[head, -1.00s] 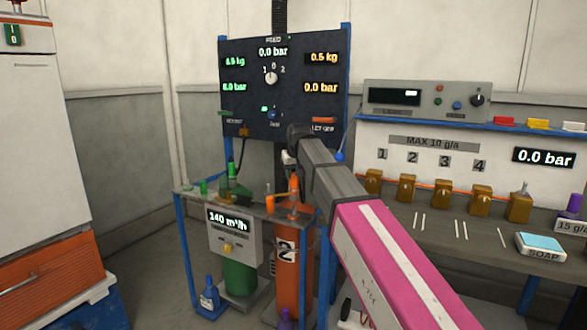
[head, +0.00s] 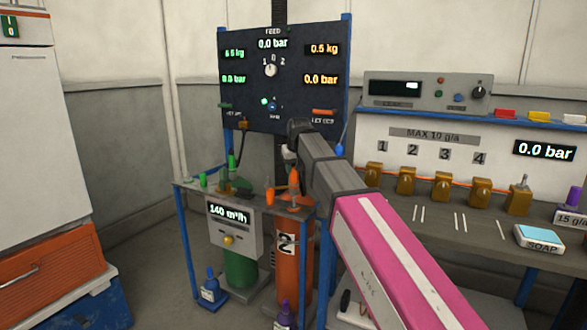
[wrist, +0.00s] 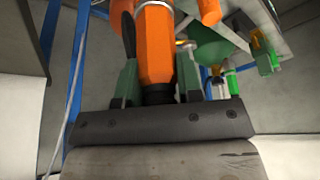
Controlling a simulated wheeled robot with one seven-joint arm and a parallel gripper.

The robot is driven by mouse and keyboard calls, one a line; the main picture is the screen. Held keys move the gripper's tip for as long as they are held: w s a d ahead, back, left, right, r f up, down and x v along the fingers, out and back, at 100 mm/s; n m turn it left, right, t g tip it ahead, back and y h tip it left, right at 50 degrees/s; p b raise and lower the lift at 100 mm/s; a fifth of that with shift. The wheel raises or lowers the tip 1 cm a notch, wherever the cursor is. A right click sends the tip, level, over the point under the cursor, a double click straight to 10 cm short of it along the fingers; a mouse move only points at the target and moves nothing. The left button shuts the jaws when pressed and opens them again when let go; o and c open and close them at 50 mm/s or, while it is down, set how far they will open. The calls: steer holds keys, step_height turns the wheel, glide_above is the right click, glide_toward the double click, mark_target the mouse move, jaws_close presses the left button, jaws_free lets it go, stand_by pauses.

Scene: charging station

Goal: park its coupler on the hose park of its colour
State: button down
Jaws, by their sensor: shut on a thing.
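In the wrist view my gripper (wrist: 157,70) is shut on an orange coupler (wrist: 156,45), with one green-grey finger on each side and a black collar near the palm. The coupler's far end runs toward the top edge. In the head view my arm hides most of the gripper. Orange parts show below it at the bench's right end (head: 293,182), and I cannot tell which is the held coupler. An upright orange piece (head: 268,192) stands just left. Which piece is the orange hose park is unclear. A green upright piece (head: 231,161) stands farther left.
The small blue-legged bench (head: 186,186) carries a 140 m³/h meter (head: 228,210). Green (head: 241,270) and orange (head: 287,262) cylinders stand beneath. A dark gauge panel (head: 240,60) is behind. A counter with brown blocks (head: 405,182) lies right; a white and orange cabinet (head: 40,130) stands left.

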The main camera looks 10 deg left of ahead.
mark_target(294, 179)
steer(key=shift+f, duration=2.65)
stand_by(0.4)
steer(key=c, duration=0.7)
jaws_free()
steer(key=v, duration=1)
steer(key=shift+r, duration=0.4)
steer(key=shift+s, duration=0.1)
